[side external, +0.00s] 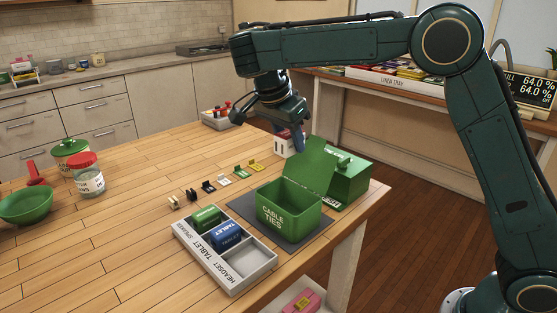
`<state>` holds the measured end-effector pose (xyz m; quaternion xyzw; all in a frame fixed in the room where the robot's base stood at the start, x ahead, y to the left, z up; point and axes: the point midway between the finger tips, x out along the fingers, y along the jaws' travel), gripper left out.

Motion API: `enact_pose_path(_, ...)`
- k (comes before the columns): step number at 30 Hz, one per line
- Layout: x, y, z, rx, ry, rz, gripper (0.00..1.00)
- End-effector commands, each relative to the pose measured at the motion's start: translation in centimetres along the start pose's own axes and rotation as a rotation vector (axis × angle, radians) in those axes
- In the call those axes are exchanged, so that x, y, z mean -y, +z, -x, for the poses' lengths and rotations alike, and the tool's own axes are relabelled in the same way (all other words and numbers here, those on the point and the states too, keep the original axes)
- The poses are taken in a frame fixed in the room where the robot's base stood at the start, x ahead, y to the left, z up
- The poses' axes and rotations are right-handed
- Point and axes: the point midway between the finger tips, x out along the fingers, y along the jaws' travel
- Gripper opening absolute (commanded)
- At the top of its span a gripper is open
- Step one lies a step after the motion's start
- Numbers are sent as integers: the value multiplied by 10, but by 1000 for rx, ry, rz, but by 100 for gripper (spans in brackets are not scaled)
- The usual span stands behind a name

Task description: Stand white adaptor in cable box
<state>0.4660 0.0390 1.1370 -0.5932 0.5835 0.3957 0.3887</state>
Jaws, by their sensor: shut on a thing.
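The cable box (288,217) is a green box marked CABLE TIES. It stands on a dark mat with its lid (318,166) swung up at the back. My gripper (297,136) points down above and behind the box, left of the raised lid. It is shut on a small blue-grey thing, mostly hidden by the fingers; I cannot tell whether this is the white adaptor.
A second green box (350,184) stands close behind the lid, and a white and red carton (285,145) is behind the gripper. Several small clips (222,182) line the table left of the box. A jar (87,176) and green bowl (26,206) are far left.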

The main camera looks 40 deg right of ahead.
Motion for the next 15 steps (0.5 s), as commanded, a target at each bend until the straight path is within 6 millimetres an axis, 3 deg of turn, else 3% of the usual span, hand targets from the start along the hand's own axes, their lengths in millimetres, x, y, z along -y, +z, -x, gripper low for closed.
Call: enact_pose_path(15,-1,18,-43,3,2,1,11)
